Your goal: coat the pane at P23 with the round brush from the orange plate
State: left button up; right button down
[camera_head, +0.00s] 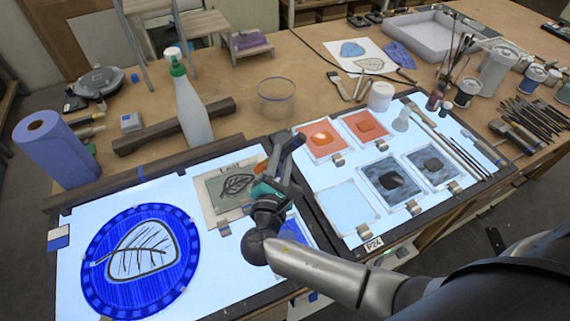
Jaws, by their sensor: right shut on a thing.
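My right gripper (284,155) is over the gap between two lit panels. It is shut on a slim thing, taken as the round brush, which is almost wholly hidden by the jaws. Two orange plates (312,151) with orange paint lie at the back of the right panel. The label P23 is not readable anywhere; a P24 tag (374,243) is on the right panel's front edge. A pale leaf pane (213,205) lies left of my gripper. A blue pane (299,226) is partly hidden behind my right arm. My left gripper is not in view.
A large blue round pane with a leaf (180,275) covers the left panel's front. A tall spray bottle (192,105) and a clear bowl (276,92) stand behind. Two dark-paint plates (367,178) and a light-blue plate (343,192) lie right. Several brushes (467,145) lie at the right edge.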

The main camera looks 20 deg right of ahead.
jog(key=w+b, duration=0.1)
jog(key=w, duration=0.2)
jog(key=shift+f, duration=0.1)
jog(key=shift+w+a, duration=0.1)
jog(key=shift+a, duration=0.35)
jog(key=s+a, duration=0.5)
jog(key=a, duration=0.6)
jog(key=shift+a+b, duration=0.2)
jog(key=shift+b, duration=0.25)
jog(key=shift+s, duration=0.1)
jog(key=shift+f, duration=0.25)
